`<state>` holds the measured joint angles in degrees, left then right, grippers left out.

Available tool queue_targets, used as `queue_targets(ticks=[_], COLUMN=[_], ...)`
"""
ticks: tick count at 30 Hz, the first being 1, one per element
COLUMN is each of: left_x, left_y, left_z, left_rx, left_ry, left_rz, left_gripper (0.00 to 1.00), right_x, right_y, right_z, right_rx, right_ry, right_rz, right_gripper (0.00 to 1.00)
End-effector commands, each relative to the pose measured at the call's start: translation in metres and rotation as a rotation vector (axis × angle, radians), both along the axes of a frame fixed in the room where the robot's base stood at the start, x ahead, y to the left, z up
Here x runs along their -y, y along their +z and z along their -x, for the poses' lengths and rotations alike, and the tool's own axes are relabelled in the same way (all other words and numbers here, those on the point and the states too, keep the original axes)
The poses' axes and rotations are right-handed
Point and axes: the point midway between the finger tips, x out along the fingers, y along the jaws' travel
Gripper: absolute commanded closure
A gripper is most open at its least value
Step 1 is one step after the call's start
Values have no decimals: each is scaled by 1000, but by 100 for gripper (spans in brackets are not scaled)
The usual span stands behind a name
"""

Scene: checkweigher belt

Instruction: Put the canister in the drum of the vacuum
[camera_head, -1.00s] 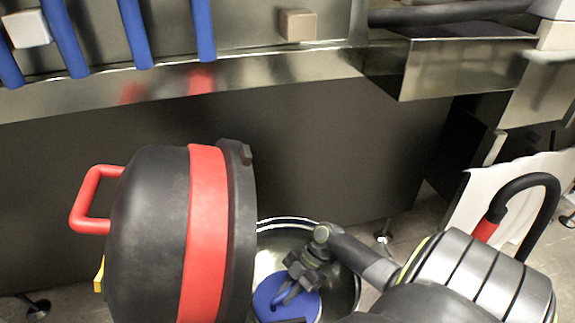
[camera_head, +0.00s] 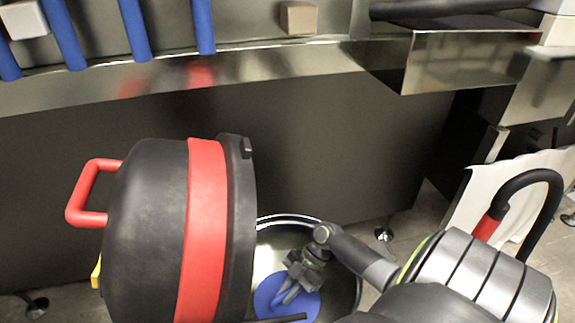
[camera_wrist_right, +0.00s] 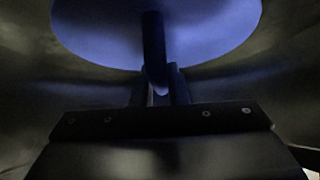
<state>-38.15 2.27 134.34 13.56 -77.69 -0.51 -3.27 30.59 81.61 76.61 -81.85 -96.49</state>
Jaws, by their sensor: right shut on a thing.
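The vacuum's drum (camera_head: 275,233) is an open metal vessel at the bottom centre of the head view. Its black lid with a red band (camera_head: 207,230) is tipped up on the left. The blue canister (camera_head: 268,291) is inside the drum, its round blue top showing. My right gripper (camera_head: 289,290) reaches down into the drum and is shut on the canister's handle. In the right wrist view the blue disc of the canister (camera_wrist_right: 210,30) shows beyond the gripper (camera_wrist_right: 158,88), with a dark handle bar between the fingers. The canister's underside is hidden. My left gripper is not in view.
A metal belt frame with blue rollers (camera_head: 130,25) runs along the top, with a beige block (camera_head: 298,18) on it. A black hose (camera_head: 535,180) and a white sheet (camera_head: 465,205) stand at the right. A dark panel (camera_head: 330,150) closes off the back.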

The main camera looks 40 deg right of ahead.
Motion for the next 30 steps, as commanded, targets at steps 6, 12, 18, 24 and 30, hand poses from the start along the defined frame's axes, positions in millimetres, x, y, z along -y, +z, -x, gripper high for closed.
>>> queue_targets(ticks=[6,12,18,24,30], left_x=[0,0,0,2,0], left_y=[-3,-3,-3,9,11], left_z=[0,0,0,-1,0], left_rx=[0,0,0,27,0], left_ry=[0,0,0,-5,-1], left_rz=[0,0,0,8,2], left_gripper=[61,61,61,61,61], right_x=[0,0,0,0,1], right_y=[-3,-3,-4,-4,31], right_z=[0,0,0,0,0], right_rx=[1,1,0,0,3], right_ry=[1,1,0,0,4], right_rz=[-1,0,0,0,3], right_gripper=[82,61,61,61,61])
